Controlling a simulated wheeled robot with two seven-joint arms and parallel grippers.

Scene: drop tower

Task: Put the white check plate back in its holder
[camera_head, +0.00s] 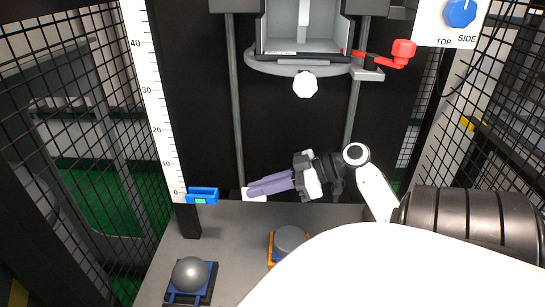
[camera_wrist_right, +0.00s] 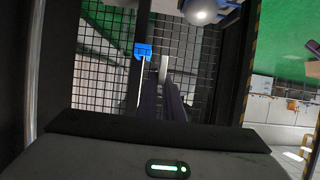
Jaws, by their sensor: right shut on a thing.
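The white check plate (camera_head: 254,196) is a small pale piece at the tips of my right gripper (camera_head: 257,187). The gripper's two purple fingers are shut on it and point left, above the back of the grey table. In the right wrist view the plate (camera_wrist_right: 163,69) shows as a thin white strip at the fingertips (camera_wrist_right: 163,86). My left gripper is out of view.
The white ruler (camera_head: 157,100) rises at the left. A grey ball (camera_head: 190,274) on a blue stand and a dark round piece on an orange base (camera_head: 290,239) stand on the table (camera_head: 235,240). The carriage with a red lever (camera_head: 402,52) hangs above. Mesh fences flank both sides.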

